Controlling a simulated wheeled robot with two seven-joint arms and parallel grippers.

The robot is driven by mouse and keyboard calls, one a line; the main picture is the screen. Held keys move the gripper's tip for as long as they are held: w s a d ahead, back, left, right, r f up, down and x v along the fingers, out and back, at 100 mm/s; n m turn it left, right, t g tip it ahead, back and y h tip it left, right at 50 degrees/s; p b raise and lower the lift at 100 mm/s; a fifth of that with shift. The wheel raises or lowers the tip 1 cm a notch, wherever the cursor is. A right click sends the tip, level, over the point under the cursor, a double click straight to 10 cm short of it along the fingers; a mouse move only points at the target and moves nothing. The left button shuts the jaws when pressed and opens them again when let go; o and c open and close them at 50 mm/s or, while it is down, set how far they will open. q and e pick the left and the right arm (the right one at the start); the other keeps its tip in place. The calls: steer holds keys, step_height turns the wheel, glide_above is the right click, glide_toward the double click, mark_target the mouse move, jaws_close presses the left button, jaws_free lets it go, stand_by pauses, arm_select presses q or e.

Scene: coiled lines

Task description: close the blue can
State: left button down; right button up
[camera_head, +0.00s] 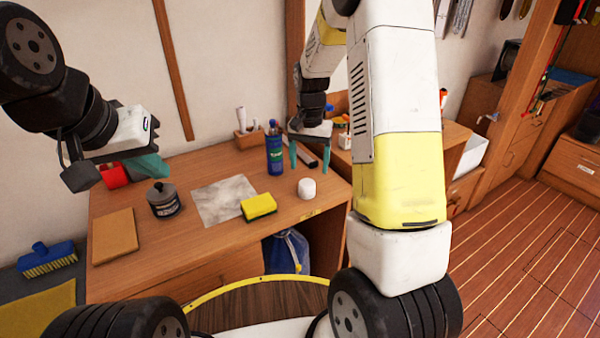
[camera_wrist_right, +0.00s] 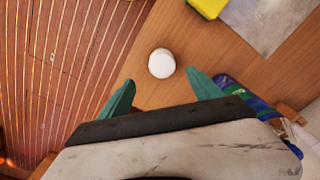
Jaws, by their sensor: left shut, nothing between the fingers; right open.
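The blue can (camera_head: 274,152) stands upright on the desk with a small narrow top showing. A white round cap (camera_head: 307,188) lies apart from it near the desk's front edge. My right gripper (camera_head: 309,160) is open and empty above the desk, pointing down, with one finger appearing close beside the can. In the right wrist view the cap (camera_wrist_right: 161,63) shows just ahead, between the open fingers (camera_wrist_right: 160,82), not touched. The can (camera_wrist_right: 245,98) is partly hidden by a finger and the gripper body there. My left gripper (camera_head: 148,167) is shut and empty over the desk's left side.
A yellow sponge (camera_head: 259,206) and a grey sheet (camera_head: 222,199) lie left of the cap. A dark jar (camera_head: 163,200) and a brown pad (camera_head: 115,236) are farther left. A red mug (camera_head: 113,175) and a wooden holder (camera_head: 249,138) stand at the back. A blue bag (camera_head: 287,252) hangs below the desk.

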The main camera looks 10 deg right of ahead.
mark_target(308, 181)
steer(key=shift+f, duration=0.1)
step_height(308, 181, down, 2)
steer(key=shift+f, duration=0.15)
stand_by(0.4)
steer(key=shift+w+a+f, duration=0.1)
steer(key=shift+w+f, duration=0.05)
steer(key=shift+f, duration=1.2)
steer(key=shift+w+a+f, duration=0.1)
steer(key=shift+w+f, duration=0.05)
steer(key=shift+f, duration=1.2)
steer(key=c, duration=1.4)
